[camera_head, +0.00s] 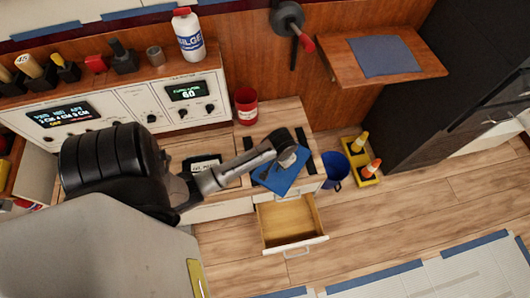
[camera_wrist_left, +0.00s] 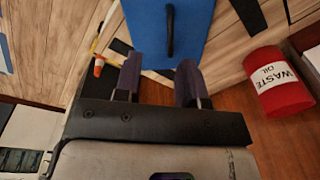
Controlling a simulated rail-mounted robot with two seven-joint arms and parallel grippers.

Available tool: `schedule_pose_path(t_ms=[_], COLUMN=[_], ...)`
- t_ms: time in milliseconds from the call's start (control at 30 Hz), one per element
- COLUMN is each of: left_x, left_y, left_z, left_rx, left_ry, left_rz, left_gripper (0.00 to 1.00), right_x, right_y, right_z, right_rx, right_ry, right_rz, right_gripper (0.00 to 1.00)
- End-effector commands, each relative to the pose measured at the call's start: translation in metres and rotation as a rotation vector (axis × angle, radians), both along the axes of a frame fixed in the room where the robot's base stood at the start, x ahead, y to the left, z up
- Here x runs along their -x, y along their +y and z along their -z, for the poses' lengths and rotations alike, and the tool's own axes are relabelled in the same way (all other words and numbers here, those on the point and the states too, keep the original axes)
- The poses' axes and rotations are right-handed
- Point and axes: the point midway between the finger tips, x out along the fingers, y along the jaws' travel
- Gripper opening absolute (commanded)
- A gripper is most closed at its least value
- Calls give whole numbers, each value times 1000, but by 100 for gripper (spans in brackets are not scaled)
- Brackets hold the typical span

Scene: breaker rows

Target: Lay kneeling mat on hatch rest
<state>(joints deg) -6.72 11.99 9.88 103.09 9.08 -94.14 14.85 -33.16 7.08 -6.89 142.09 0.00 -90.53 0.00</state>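The kneeling mat is a flat blue pad (camera_head: 279,179) on the wooden counter, above the open drawer. In the left wrist view the mat (camera_wrist_left: 150,25) lies ahead of the fingers, with a dark bar-like handle (camera_wrist_left: 170,28) on it. My left gripper (camera_head: 288,158) is over the mat in the head view and hides part of it. My right gripper is not seen.
A red waste oil can (camera_head: 246,106) stands behind the mat; it also shows in the left wrist view (camera_wrist_left: 277,84). A drawer (camera_head: 288,224) is open below the counter. A blue bucket (camera_head: 335,170) and a yellow tray (camera_head: 363,177) stand on the floor to the right.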

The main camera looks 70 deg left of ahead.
Motion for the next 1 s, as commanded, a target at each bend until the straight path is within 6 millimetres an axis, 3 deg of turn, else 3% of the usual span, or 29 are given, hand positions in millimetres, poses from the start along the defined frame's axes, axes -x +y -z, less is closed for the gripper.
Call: schedule_pose_path(t_ms=[33,200,400,600,1000], left_x=[19,70,115,135,136], left_y=[-22,-86,-137,-156,-158], left_z=[-4,-35,-76,-99,-101], left_rx=[-13,-33,-23,-12,-11], left_ry=[-16,-92,-179,-221,-227], left_rz=[79,317,490,554,561], left_gripper=[37,37,37,37,37], right_x=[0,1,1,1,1], right_y=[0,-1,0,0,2], right_z=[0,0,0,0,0], right_rx=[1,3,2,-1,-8], right_ry=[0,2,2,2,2], right_rz=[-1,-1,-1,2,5], right_gripper=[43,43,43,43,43])
